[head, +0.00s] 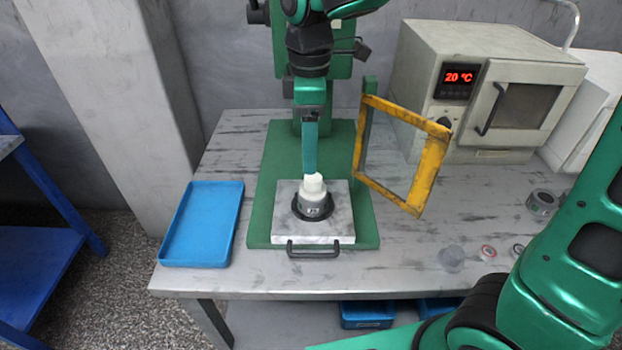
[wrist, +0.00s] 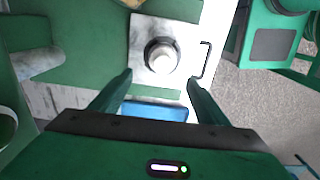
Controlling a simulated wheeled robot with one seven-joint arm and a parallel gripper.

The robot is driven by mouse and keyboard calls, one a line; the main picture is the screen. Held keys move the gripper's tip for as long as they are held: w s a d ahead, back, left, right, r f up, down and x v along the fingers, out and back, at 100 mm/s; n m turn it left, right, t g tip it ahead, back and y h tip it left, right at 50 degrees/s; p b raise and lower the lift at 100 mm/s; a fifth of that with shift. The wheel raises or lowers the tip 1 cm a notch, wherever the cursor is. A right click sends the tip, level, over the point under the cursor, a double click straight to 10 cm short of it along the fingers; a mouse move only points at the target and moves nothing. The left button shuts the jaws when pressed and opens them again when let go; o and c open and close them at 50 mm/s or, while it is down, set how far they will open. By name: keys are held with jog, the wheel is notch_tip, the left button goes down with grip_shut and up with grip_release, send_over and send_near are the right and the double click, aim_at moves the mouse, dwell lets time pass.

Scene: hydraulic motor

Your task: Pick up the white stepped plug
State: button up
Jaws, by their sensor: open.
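The white stepped plug (head: 313,184) stands upright in a grey ring-shaped part on a pale metal plate. In the wrist view the plug (wrist: 162,57) shows as a pale round shape, beyond the tips and between their lines. My gripper (head: 310,168) points down just above and behind the plug, its fingers overlapping in the head view. In the wrist view my gripper (wrist: 158,80) is open and empty, with the fingers spread wide. I cannot tell the exact height gap.
The metal plate (head: 285,230) has a dark front handle and sits on a green base. A yellow frame (head: 432,165) stands close on the right. A blue tray (head: 175,262) lies left, and an oven (head: 420,75) stands back right. Small round parts (head: 541,203) lie front right.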

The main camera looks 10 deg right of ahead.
aim_at(313, 177)
notch_tip(313, 177, down, 4)
jog(key=shift+d+r, duration=0.15)
jog(key=shift+r, duration=0.1)
jog(key=shift+s+d+f, duration=0.1)
jog(key=shift+s+f, duration=0.05)
jog(key=shift+f, duration=1.3)
jog(key=shift+s+d+f, duration=0.1)
jog(key=shift+s+f, duration=0.05)
jog(key=shift+f, duration=1.25)
jog(key=shift+c, duration=0.4)
jog(key=c, duration=1.1)
jog(key=shift+r, duration=0.1)
